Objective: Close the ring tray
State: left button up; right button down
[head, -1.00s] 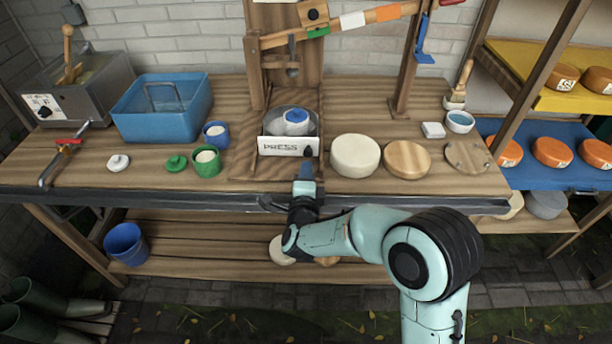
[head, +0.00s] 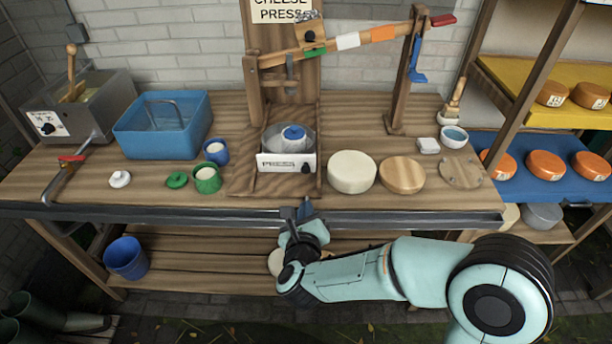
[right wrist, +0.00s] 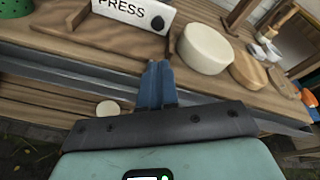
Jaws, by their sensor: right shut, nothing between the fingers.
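The ring tray (head: 270,163) has a white front marked PRESS and a dark round knob (head: 306,168). It sits on the wooden base of the cheese press, with a metal ring (head: 270,143) and a white-and-blue piece (head: 293,138) exposed in it. The tray front (right wrist: 120,12) also shows at the top of the right wrist view. My right gripper (head: 306,203) is shut and empty at the bench's front edge, apart from the tray. Its blue fingers (right wrist: 157,82) point toward the tray front. My left gripper is not in view.
A white cheese (head: 352,172) and a wooden disc (head: 401,174) stand right of the tray. A green pot (head: 207,180) and a blue pot (head: 216,152) stand left. The press lever (head: 345,42) hangs above. A dark rail (head: 150,212) runs along the bench front.

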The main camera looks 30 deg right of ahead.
jog(key=r+m, duration=0.2)
jog(key=m, duration=0.2)
jog(key=m+p, duration=0.2)
send_near(306, 171)
jog(key=shift+g+y, duration=0.3)
jog(key=shift+y, duration=0.1)
jog(key=x, duration=0.6)
jog(key=shift+w+d+r, duration=0.2)
jog(key=shift+w+d, duration=0.05)
jog(key=shift+d, duration=0.05)
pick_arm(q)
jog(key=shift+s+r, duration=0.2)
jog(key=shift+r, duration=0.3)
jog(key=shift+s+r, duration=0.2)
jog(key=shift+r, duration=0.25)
